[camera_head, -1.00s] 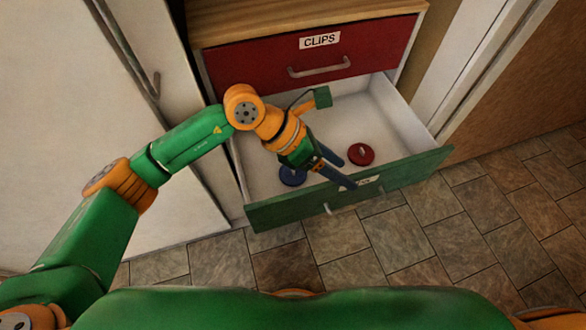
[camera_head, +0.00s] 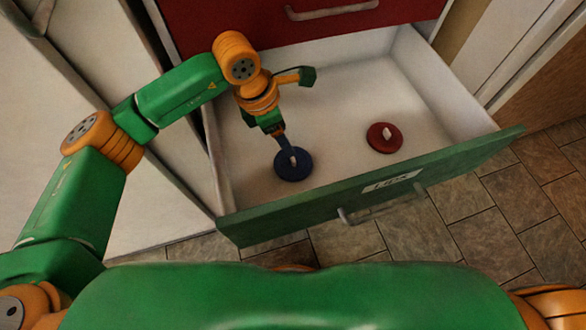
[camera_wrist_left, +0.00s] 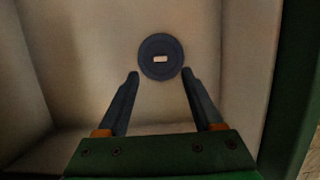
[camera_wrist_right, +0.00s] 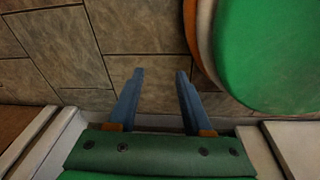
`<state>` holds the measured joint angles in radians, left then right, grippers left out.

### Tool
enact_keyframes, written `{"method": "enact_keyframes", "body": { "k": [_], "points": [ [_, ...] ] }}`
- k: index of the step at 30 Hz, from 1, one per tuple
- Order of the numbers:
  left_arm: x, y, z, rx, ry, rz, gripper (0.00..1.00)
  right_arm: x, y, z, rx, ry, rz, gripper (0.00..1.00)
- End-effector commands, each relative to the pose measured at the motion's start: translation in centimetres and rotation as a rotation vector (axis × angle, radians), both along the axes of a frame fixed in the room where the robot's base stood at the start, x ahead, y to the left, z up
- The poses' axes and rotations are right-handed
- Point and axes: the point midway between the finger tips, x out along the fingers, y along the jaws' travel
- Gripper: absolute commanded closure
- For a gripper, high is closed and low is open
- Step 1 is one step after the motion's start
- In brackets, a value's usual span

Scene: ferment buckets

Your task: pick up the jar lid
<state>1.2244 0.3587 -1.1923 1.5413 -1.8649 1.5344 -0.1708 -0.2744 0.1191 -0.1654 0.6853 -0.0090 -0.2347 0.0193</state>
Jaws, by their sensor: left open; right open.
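Two round lids lie flat on the floor of the open drawer. The blue lid (camera_head: 293,166), with a small pale knob, is at the left. The red lid (camera_head: 384,138), also with a pale knob, is to its right. The task does not say which is the jar lid. My left gripper (camera_head: 287,149) is over the blue lid. In the left wrist view the left gripper (camera_wrist_left: 160,74) is open and empty, with the blue lid (camera_wrist_left: 160,44) just beyond its fingertips. My right gripper (camera_wrist_right: 160,72) is open and empty above the floor tiles, away from the drawer.
The pulled-out drawer (camera_head: 350,85) has white walls and a green front (camera_head: 450,172) with a label and handle. A red drawer (camera_head: 300,15) above it is closed. A pale cabinet panel (camera_head: 130,205) stands at the left. The drawer's right part is clear around the red lid.

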Motion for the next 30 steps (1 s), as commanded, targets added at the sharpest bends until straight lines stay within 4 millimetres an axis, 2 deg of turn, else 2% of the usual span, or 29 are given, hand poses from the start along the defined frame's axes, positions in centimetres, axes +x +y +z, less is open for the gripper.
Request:
{"method": "enact_keyframes", "body": {
  "k": [1,3,8,15,18,24,30],
  "points": [
    [0.0,0.0,-2.4,0.000,0.000,0.000,0.32,0.3,-0.4,-2.3,-0.006,-0.005,-0.003,0.50],
    [0.0,0.0,-3.2,-0.001,0.000,0.000,0.32,0.4,-0.8,-3.1,-0.013,-0.009,-0.005,0.50],
    [0.1,-0.4,-4.5,-0.001,0.002,0.000,0.32,0.7,-1.0,-3.1,-0.016,-0.008,-0.005,0.50],
    [0.4,-1.4,-9.0,-0.001,0.004,0.000,0.32,1.4,0.3,-3.4,0.002,-0.006,-0.003,0.50],
    [0.5,-1.6,-9.7,-0.002,0.002,0.000,0.32,1.6,0.5,-3.4,0.003,-0.008,-0.003,0.50],
    [0.5,-1.6,-9.7,-0.001,0.001,0.000,0.32,1.7,0.5,-3.3,0.003,-0.008,-0.003,0.50],
    [0.5,-1.6,-9.7,-0.001,0.001,0.000,0.86,1.7,0.5,-3.3,0.003,-0.009,-0.003,0.50]
  ]
}}
